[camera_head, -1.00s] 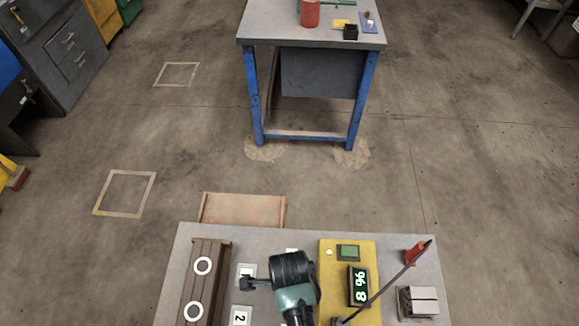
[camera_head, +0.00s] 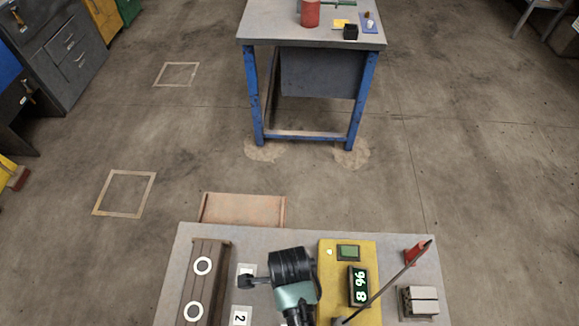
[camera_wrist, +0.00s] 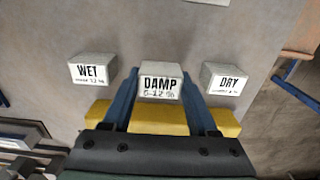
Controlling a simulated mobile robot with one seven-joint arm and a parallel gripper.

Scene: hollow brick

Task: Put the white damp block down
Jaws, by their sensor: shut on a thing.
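My gripper (camera_wrist: 160,85) has its two blue fingers on either side of the white block labelled DAMP (camera_wrist: 160,70) and is shut on it. The label faces the wrist camera. Whether the block's underside touches anything cannot be seen. A white WET block (camera_wrist: 91,56) is to its left and a white DRY block (camera_wrist: 224,66) to its right, both apart from the fingers. A yellow bar (camera_wrist: 160,126) shows below the DAMP block, behind the fingers. In the head view my gripper (camera_head: 248,282) is over the near table, and the held block cannot be made out.
A thin dark rod slants across the panel. A blue-legged bench (camera_head: 310,40) stands beyond.

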